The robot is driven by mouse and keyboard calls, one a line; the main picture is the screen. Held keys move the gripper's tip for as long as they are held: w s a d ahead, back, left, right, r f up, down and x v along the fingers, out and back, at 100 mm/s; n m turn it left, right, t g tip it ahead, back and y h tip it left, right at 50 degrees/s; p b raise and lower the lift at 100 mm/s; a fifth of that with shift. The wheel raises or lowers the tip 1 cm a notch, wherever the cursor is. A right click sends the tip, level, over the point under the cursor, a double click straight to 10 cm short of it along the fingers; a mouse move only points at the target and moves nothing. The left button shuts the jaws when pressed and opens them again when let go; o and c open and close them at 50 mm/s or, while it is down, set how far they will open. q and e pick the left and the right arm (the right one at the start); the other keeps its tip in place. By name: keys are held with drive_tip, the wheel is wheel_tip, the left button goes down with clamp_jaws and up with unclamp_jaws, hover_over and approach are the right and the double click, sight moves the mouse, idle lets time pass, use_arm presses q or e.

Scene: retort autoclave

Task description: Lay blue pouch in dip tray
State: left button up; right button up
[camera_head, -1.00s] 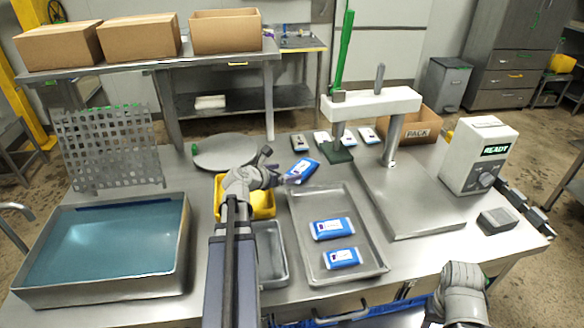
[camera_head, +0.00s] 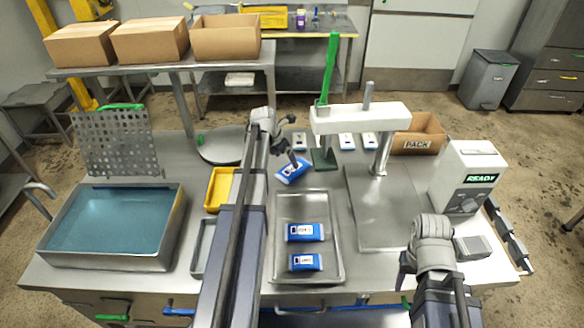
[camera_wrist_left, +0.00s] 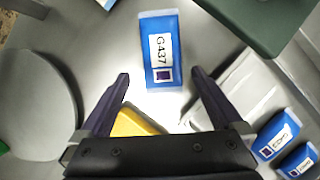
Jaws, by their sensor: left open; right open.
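A blue pouch (camera_head: 293,170) lies on the metal table behind the shallow grey tray (camera_head: 339,235). Its white label reads G437 in the left wrist view (camera_wrist_left: 158,45). My left gripper (camera_head: 287,150) is open and empty beside the pouch; in the wrist view its two fingers (camera_wrist_left: 160,76) stand apart at the pouch's near end, not closed on it. Two more blue pouches (camera_head: 304,232) lie in the grey tray. A deep metal tray (camera_head: 170,225) of blue liquid stands at the left. My right gripper (camera_head: 406,270) is open at the table's front right.
A yellow tray (camera_head: 217,188) is partly hidden by my left arm. A round metal plate (camera_head: 222,145), a perforated panel (camera_head: 118,140), a green-handled press (camera_head: 360,120) and the READY machine (camera_head: 468,178) surround the work area. Small white-labelled packs (camera_head: 346,141) lie at the back.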

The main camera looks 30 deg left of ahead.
use_arm(q)
drive_tip(key=b+x, duration=0.2)
drive_tip(key=shift+f, duration=0.25)
drive_tip(key=b+x, duration=0.5)
drive_tip(key=shift+w+d, duration=0.3)
drive_tip(key=shift+w, duration=0.2)
drive_tip(key=shift+f, duration=0.2)
drive_tip(key=shift+c, duration=0.4)
drive_tip(key=c, duration=1.3)
wheel_tip(320, 180, up, 8)
drive_tip(key=p, duration=0.8)
drive_tip(key=shift+r, duration=0.1)
drive_tip(key=shift+s+a+f+b, duration=0.1)
drive_tip(key=shift+s+f+b, duration=0.05)
drive_tip(key=shift+s, duration=0.4)
drive_tip(key=shift+s+a+f+b, duration=0.1)
drive_tip(key=shift+s+f+b, duration=0.1)
drive_tip(key=shift+s, duration=0.3)
drive_tip(key=shift+c, duration=0.9)
drive_tip(key=s+a, duration=0.3)
drive_tip(key=s, duration=1.2)
drive_tip(key=shift+s+a, duration=0.2)
drive_tip(key=shift+a, duration=0.2)
